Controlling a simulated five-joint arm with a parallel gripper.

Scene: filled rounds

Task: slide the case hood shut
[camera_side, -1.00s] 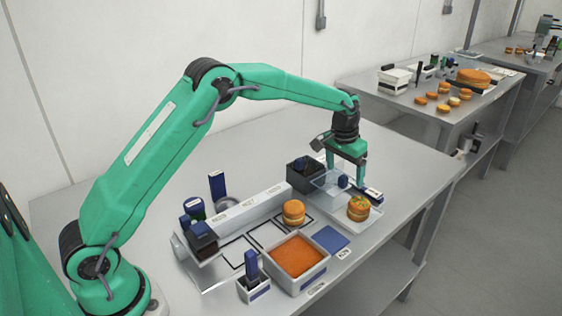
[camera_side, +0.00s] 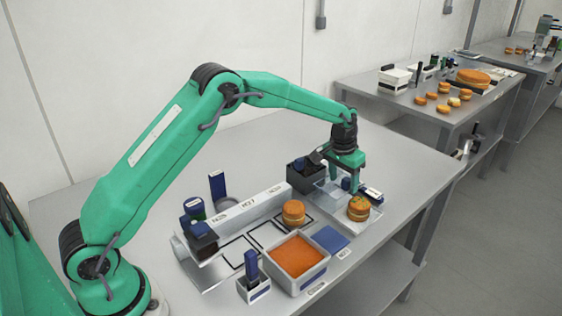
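The case is a low tray (camera_side: 375,214) on the right part of the table. The clear hood (camera_side: 326,188) lies at the case's far left side, away from the round. A small dark blue knob (camera_side: 346,184) stands on the hood. My gripper (camera_side: 345,181) points down right over the hood, its two fingers apart on either side of the knob. I cannot tell whether they touch it.
A dark bin (camera_side: 303,178) stands close to the left of the hood. Another round (camera_side: 293,212) stands by the white labelled block (camera_side: 246,211). A tub of orange filling (camera_side: 296,255) and a blue pad (camera_side: 330,239) lie in front. The table's right side is clear.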

